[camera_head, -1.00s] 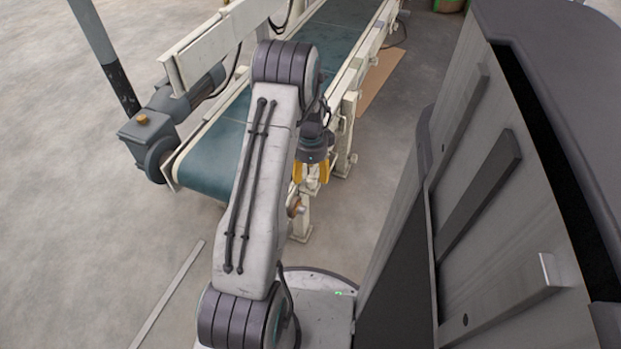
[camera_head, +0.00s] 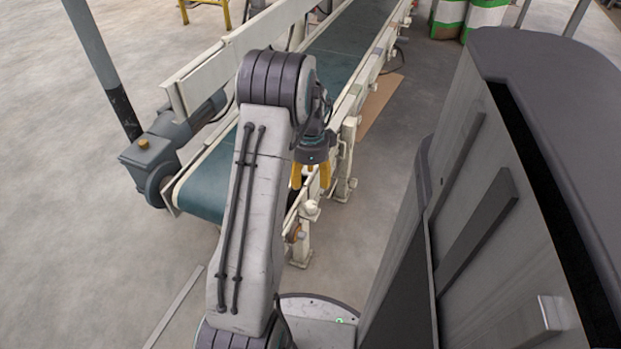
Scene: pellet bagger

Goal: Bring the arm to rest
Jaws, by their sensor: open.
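My arm stands raised at the middle of the view, bent at its upper joint, with the end hanging down on the right side. My gripper (camera_head: 311,180) points downward with its two orange fingers apart and nothing visible between them. It appears in front of the conveyor's near right side frame; whether it touches the frame cannot be told from this view.
A conveyor with a teal belt (camera_head: 347,42) and cream frame runs away behind my arm. Its grey motor (camera_head: 150,160) juts out at left. A dark post (camera_head: 100,65) stands further left. Floor at left is mostly clear.

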